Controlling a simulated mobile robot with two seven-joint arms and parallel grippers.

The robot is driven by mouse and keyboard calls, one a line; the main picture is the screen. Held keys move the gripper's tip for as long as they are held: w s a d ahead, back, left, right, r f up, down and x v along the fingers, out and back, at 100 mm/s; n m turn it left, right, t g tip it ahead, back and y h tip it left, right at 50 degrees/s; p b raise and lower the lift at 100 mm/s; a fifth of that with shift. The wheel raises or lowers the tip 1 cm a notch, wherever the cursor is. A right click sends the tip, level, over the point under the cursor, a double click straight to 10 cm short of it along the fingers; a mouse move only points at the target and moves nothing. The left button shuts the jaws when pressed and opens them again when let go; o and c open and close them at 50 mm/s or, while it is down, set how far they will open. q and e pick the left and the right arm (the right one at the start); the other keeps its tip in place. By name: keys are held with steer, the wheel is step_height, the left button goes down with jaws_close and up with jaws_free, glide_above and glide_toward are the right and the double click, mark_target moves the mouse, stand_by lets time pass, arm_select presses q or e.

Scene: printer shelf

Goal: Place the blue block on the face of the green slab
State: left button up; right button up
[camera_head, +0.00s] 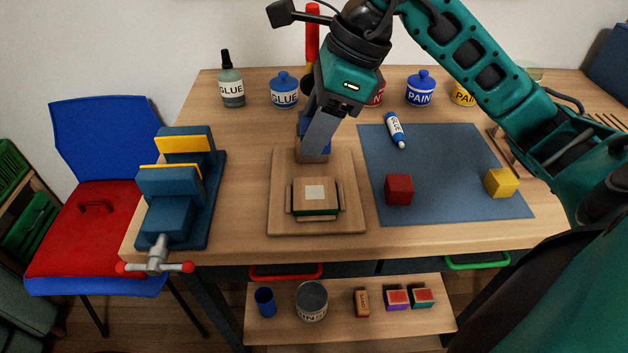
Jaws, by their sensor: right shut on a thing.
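The green slab (316,211) sits near the front of a wooden board (278,212), in a low wooden frame. Its green shows along the front edge; its upper face looks tan with a pale square (315,192) in the middle. My right gripper (316,150) is over the back of the board, behind the slab and apart from it, pointing down. It is shut on the blue block (329,147), which is mostly hidden behind the finger. A wooden piece shows just below the fingertips; I cannot tell whether the block touches it. My left gripper is out of view.
A blue vise (168,220) stands left of the board. A blue mat (440,207) on the right holds a red block (399,189), a yellow block (501,182) and a glue tube (396,130). Bottles and pots line the back. A lower shelf (340,325) is in front.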

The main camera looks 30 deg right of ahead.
glide_above(306, 193)
steer(key=d, duration=0.1)
steer(key=f, duration=0.5)
steer(key=shift+s+d+b, duration=0.15)
steer(key=shift+s+b, duration=0.2)
steer(key=shift+f, duration=0.3)
step_height(306, 193, down, 3)
steer(key=shift+f+b, duration=0.1)
steer(key=shift+b, duration=0.3)
steer(key=shift+f, duration=0.25)
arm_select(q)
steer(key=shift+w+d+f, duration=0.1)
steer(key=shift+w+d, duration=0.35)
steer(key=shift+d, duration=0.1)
arm_select(e)
steer(key=shift+f, duration=0.15)
steer(key=o, duration=1)
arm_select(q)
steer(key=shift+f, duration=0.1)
arm_select(e)
steer(key=shift+o, duration=0.2)
